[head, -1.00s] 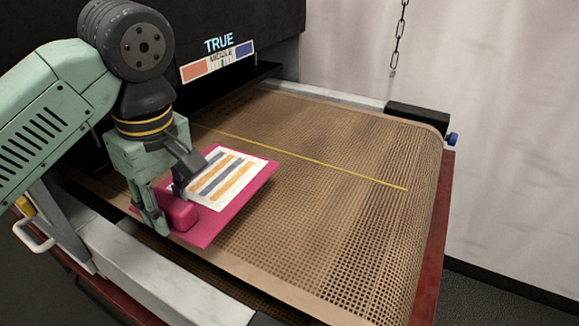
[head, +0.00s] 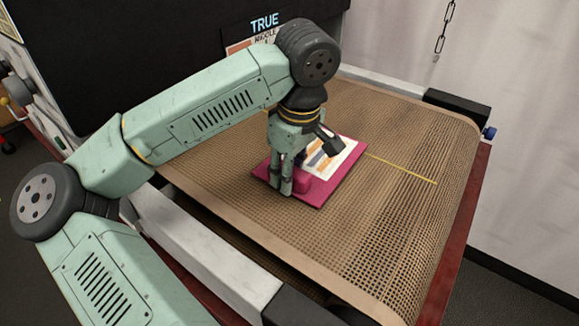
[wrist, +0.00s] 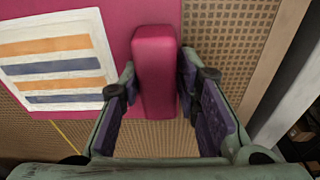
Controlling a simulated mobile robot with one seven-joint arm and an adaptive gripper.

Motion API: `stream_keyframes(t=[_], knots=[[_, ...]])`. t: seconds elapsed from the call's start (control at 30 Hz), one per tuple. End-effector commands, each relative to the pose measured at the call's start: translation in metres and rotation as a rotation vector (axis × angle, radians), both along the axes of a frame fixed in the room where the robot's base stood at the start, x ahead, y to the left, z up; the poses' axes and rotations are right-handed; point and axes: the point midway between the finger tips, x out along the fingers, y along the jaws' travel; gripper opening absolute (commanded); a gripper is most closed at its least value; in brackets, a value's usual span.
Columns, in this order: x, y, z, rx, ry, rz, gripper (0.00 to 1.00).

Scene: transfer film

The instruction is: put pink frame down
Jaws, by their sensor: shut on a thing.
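The pink frame (head: 329,189) is a flat pink board with a raised block handle, carrying a white print with orange and grey-blue stripes (head: 338,160). It is over the brown mesh belt (head: 400,220), level and close to it; I cannot tell whether it touches. My gripper (wrist: 157,76) is shut on the frame's block handle (wrist: 157,60), one finger on each side. In the head view my gripper (head: 301,176) points down at the board's near left part and hides some of the print.
A yellow line (head: 410,173) crosses the belt, meeting the board's far right side in the head view. The belt is clear to the right and front. A dark machine housing with a TRUE sign (head: 264,23) stands behind. A pale rail (head: 205,245) runs along the near left side.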

Motion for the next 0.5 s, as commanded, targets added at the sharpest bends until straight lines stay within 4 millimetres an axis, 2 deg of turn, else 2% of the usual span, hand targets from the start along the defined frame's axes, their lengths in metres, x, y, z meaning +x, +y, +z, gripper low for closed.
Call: stream_keyframes(t=[0.37,0.4,0.5], knots=[[0.0002,0.0003,-0.0062,0.000,-0.003,0.000,0.00],[0.0001,0.0003,-0.0047,0.000,-0.001,0.000,0.32],[0.0001,0.0002,-0.0045,0.000,-0.001,0.000,0.39]])
